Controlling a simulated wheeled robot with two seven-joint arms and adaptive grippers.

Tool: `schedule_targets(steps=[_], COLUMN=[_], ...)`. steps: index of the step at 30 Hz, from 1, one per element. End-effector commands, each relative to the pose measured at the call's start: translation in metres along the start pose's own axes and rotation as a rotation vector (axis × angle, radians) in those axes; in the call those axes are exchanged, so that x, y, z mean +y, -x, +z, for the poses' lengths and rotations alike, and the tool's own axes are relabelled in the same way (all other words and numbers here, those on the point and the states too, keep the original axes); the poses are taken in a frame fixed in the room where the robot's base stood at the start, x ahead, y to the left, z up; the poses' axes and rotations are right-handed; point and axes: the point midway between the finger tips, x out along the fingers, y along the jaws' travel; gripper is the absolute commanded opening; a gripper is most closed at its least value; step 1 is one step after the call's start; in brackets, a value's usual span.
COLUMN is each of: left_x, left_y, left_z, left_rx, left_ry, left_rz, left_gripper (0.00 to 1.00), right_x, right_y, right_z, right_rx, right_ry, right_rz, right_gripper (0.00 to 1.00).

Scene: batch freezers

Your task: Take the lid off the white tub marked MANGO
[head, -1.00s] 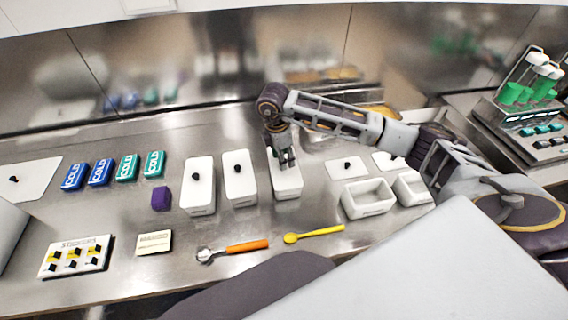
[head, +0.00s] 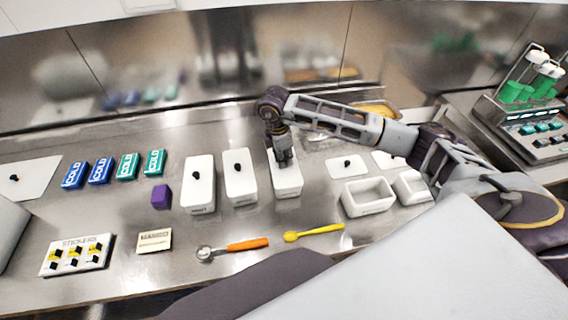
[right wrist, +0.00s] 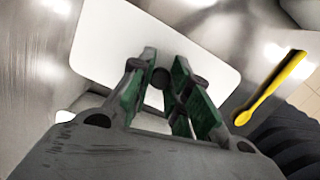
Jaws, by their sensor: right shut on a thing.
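A white lidded tub (head: 288,192) stands under my right gripper (head: 284,162), third in a row of tall white tubs. Its front marking is too small to read. My right gripper is shut on the small dark knob of its white lid (right wrist: 170,40), between green finger pads in the right wrist view (right wrist: 160,88). In the head view the lid sits on the tub with no clear gap. My left gripper is not in view.
Two lidded white tubs (head: 199,185) (head: 239,178) stand just left. Open white tubs (head: 368,208) and loose lids (head: 346,168) are to the right. An orange-handled scoop (head: 247,244) and yellow spoon (head: 314,233) lie in front. A cream label card (head: 154,241) lies front left.

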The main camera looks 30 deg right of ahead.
Motion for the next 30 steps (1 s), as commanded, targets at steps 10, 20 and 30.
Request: schedule_targets(steps=[10, 20, 30], left_x=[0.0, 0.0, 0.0], left_y=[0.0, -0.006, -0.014], left_z=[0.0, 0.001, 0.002], left_rx=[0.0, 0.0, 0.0], left_ry=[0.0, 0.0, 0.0], left_rz=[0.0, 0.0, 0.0], left_gripper=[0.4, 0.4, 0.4], right_x=[0.0, 0.001, 0.001], right_y=[0.002, 0.029, 0.078], right_z=[0.0, 0.003, 0.009], right_rx=[0.0, 0.001, 0.001], right_ry=[0.0, 0.001, 0.0], right_rz=[0.001, 0.004, 0.004], right_gripper=[0.0, 0.0, 0.0])
